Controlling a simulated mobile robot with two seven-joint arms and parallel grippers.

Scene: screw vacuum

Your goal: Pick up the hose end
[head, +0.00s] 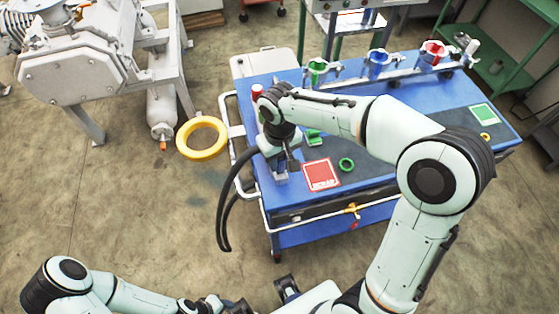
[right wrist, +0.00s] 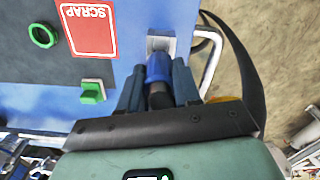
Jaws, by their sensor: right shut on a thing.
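The hose end is a blue cuff (right wrist: 158,68) on a dark tube, seen between the fingers of my right gripper (right wrist: 158,90) in the right wrist view. The gripper is shut on it. A grey block (right wrist: 160,44) is right at the far tip of the cuff; I cannot tell whether they touch. In the head view my right gripper (head: 281,168) is at the left end of the blue cart, and the black hose (head: 224,215) arcs down beside the cart's left side. My left arm reaches in at the bottom left; its fingers are not clear.
The blue cart (head: 400,165) carries a red SCRAP card (head: 321,174), a green ring (head: 346,164) and coloured clamps along its back. A yellow ring (head: 203,138) is left of the cart, near a pale machine (head: 75,75).

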